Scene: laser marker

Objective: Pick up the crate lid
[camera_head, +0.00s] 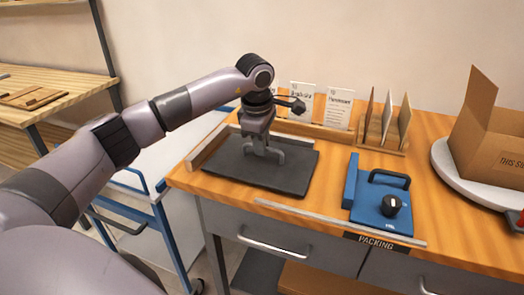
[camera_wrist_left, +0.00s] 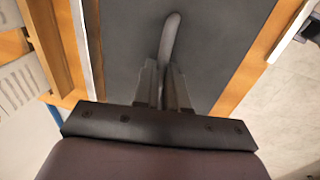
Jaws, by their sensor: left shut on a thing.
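The crate lid appears to be the dark grey flat panel (camera_head: 290,180) with a grey bar handle (camera_head: 274,153), lying on the wooden packing table. My left gripper (camera_head: 262,150) reaches down over it from the left and is shut on the handle. In the left wrist view the fingers (camera_wrist_left: 167,85) close around the handle (camera_wrist_left: 172,35), with the dark panel (camera_wrist_left: 215,40) beneath. I cannot tell whether the panel is resting on the table or slightly raised. My right gripper is not in view.
A blue device (camera_head: 380,205) with a black handle and knob stands right of the panel. Behind are white cards (camera_head: 340,108) and a wooden rack (camera_head: 378,135). An open cardboard box (camera_head: 490,140) sits on a round white plate (camera_head: 447,165). A blue-framed cart (camera_head: 150,215) stands left.

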